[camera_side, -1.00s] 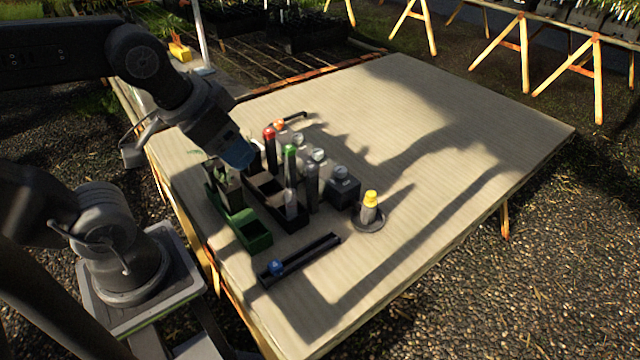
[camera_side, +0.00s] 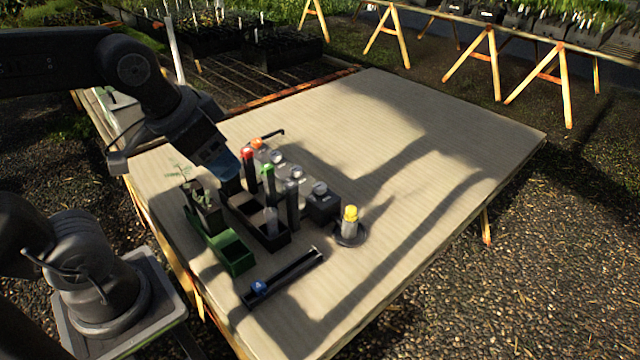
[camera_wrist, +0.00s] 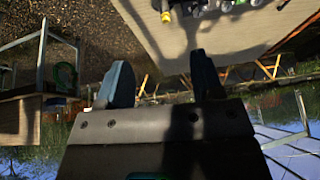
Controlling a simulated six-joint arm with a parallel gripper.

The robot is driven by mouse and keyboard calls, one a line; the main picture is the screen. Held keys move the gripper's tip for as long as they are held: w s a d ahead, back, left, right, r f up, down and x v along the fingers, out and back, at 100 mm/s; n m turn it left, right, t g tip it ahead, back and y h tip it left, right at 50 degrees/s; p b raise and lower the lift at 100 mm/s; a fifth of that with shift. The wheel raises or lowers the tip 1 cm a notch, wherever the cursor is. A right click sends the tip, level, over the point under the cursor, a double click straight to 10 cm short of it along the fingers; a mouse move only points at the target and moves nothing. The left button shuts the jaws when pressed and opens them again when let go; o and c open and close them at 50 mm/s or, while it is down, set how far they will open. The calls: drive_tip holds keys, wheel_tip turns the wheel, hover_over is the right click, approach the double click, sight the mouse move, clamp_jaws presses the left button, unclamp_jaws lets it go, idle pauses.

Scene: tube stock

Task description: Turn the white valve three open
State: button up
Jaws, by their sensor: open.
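In the side view, a row of pale valve knobs stands on dark blocks at the table's middle, behind the tubes. One pale knob (camera_side: 320,187) is on the nearest block; another pale knob (camera_side: 297,172) is behind it. I cannot read their markings, so I cannot tell which is valve three or how any is turned. My gripper (camera_side: 230,183) is above the left part of the tube rack, left of the knobs and apart from them. In the wrist view the two blue fingers (camera_wrist: 162,75) are spread with nothing between them. Pale knobs (camera_wrist: 225,6) show at that view's top edge.
A red-capped tube (camera_side: 248,165) and a green-capped tube (camera_side: 268,178) stand between gripper and knobs. A yellow-capped bottle (camera_side: 350,222), a slider rail (camera_side: 290,275), a green tray (camera_side: 236,259) and a potted seedling (camera_side: 205,212) are nearby. The table's right side is clear.

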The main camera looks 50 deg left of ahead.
drive_tip(key=w+a+r+m+g, duration=0.1)
drive_tip(key=w+a+m, duration=0.15)
drive_tip(key=w, duration=0.65)
drive_tip(key=m+g, duration=0.4)
drive_tip(key=m, duration=0.4)
hover_over(320, 185)
wheel_tip(320, 185, down, 16)
wheel_tip(320, 185, down, 14)
drive_tip(key=shift+r, duration=0.25)
drive_tip(key=c, duration=0.9)
